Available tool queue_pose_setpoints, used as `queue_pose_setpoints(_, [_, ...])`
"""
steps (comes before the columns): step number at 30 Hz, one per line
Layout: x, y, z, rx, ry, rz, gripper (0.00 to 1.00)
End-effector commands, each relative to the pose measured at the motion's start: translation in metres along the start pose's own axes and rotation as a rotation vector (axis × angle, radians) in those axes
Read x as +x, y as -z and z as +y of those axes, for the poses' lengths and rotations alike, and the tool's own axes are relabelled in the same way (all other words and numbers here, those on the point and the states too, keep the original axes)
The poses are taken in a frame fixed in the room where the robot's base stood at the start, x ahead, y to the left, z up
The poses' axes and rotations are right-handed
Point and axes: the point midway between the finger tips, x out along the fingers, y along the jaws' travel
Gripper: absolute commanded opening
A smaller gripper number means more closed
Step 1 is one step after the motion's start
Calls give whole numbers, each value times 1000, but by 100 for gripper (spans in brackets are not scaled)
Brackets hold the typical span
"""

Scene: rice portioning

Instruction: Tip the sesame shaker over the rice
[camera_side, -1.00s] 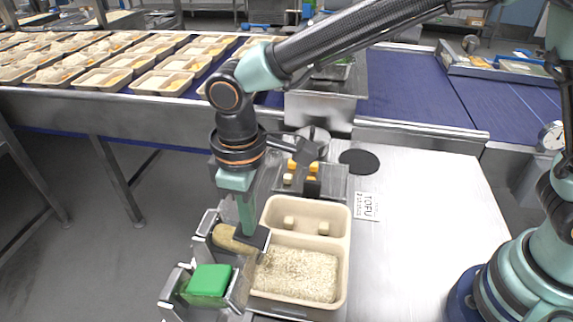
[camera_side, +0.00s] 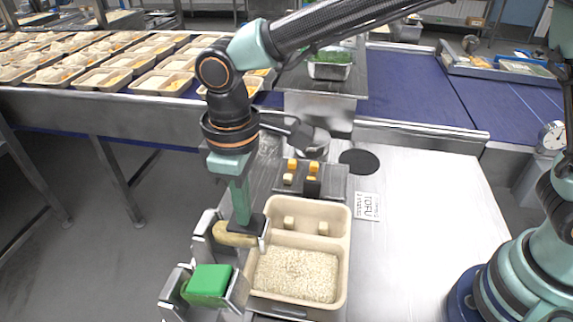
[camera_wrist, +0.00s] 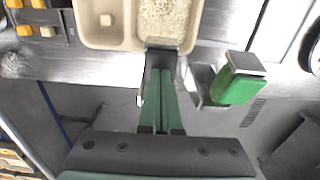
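My gripper (camera_side: 242,222) is shut on the sesame shaker (camera_side: 232,236), a tan cylinder lying nearly level with its metal end (camera_side: 264,242) at the right. It is above the left edge of the beige tray (camera_side: 345,250). The rice (camera_side: 297,275) fills the near compartment of that tray. In the wrist view my gripper (camera_wrist: 160,75) is beside the tray (camera_wrist: 100,38), and the rice (camera_wrist: 165,20) is at the top. The shaker's body is mostly hidden there. I cannot tell whether sesame lies on the rice.
A green block-like container (camera_side: 208,281) stands in a metal holder (camera_side: 172,300) at near left. Two tofu cubes (camera_side: 323,229) sit in the tray's far compartment. A bin of orange and pale cubes (camera_side: 335,185) is behind. Free steel table (camera_side: 430,240) is to the right.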

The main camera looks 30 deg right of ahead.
Motion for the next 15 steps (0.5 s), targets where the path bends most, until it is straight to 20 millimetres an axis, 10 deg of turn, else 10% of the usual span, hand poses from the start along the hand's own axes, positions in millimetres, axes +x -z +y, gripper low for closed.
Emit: queue_pose_setpoints(15, [-31, 9, 0, 0, 0, 0, 0])
